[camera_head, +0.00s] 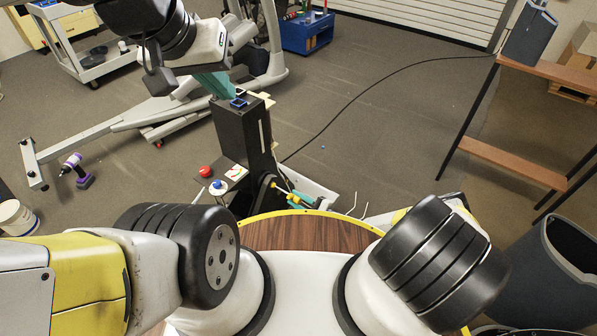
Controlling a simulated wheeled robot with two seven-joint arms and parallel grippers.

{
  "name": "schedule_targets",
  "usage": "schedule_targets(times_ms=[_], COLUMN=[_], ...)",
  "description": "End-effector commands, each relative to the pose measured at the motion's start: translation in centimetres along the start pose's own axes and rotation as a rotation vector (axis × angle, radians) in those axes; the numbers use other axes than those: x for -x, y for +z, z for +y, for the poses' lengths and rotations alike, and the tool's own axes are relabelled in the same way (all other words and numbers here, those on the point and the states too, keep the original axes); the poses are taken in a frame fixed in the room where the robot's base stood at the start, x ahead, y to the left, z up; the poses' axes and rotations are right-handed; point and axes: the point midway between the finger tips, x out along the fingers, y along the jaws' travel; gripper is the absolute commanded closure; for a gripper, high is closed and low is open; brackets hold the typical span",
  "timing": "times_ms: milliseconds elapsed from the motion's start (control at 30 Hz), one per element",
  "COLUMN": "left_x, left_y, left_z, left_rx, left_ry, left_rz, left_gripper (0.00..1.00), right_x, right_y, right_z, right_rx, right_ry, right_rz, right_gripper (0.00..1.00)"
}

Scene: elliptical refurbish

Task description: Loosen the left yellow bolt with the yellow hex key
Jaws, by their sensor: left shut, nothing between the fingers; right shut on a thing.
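The black post (240,140) of the elliptical stands ahead of me, with a small blue part (238,103) on top. A small yellow piece (283,187) lies beside a dark round part low at its right; I cannot tell whether it is a bolt or the hex key. I cannot make out the left yellow bolt for sure. My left gripper (158,81) is at the upper left, above and left of the post's top, shut and empty. A teal part shows just right of it, partly hidden by my white wrist. My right gripper is not seen; my right shoulder fills the lower right.
A small panel by the post carries a red knob (205,171) and a blue knob (218,187). The elliptical's grey frame (120,122) spreads left. A drill (76,170) lies on the floor. A wooden shelf (510,162) and grey bin (545,275) stand right. A cable crosses open floor.

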Motion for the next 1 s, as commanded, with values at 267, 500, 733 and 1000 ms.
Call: schedule_targets(times_ms=[267, 500, 733, 1000], left_x=[0.0, 0.0, 0.0, 0.0], left_y=[0.0, 0.0, 0.0, 0.0], left_z=[0.0, 0.0, 0.0, 0.0], left_rx=[0.000, 0.000, 0.000, 0.000], left_ry=[0.000, 0.000, 0.000, 0.000], left_rz=[0.000, 0.000, 0.000, 0.000], left_gripper=[1.00, 1.00, 1.00, 1.00], right_x=[0.0, 0.2, 0.7, 1.2], right_y=[-0.1, -0.1, -0.1, 0.0], right_z=[0.1, 0.1, 0.0, 0.0], right_rx=[0.053, 0.051, 0.050, 0.050], right_ry=[0.002, 0.002, 0.001, 0.000], right_rz=[0.002, 0.003, 0.002, 0.001], right_gripper=[1.00, 1.00, 1.00, 1.00])
